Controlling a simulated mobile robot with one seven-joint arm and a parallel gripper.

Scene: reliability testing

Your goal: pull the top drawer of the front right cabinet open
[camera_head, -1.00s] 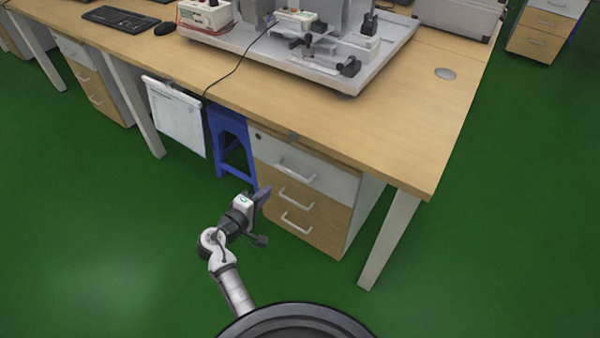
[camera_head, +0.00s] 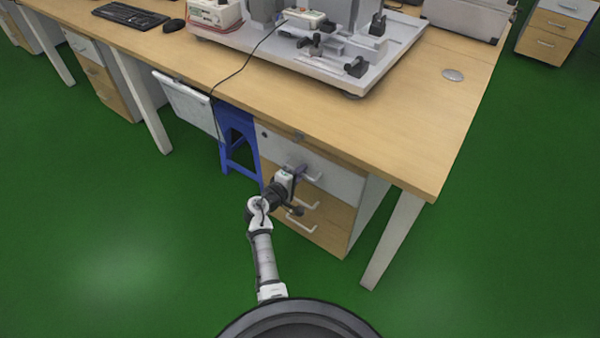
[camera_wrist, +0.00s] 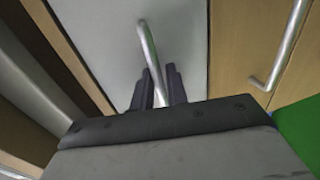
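The front right cabinet (camera_head: 334,222) stands under the near right end of the desk. Its top drawer (camera_head: 342,180) has a pale grey front with a silver bar handle (camera_head: 316,178); the front looks flush with the cabinet. My gripper (camera_head: 299,172) is at this handle. In the wrist view, the dark fingers (camera_wrist: 159,88) stand on either side of the handle (camera_wrist: 148,48), close together, with the bar filling the narrow gap between them. The lower part of the handle is hidden behind my gripper body. The grey drawer front (camera_wrist: 184,40) lies just beyond the fingertips.
Two wooden lower drawers with bar handles (camera_head: 302,224) sit below. A blue stool (camera_head: 238,140) stands left of the cabinet, and a desk leg (camera_head: 393,240) is to its right. The desktop (camera_head: 400,130) overhangs above. Green floor in front is clear.

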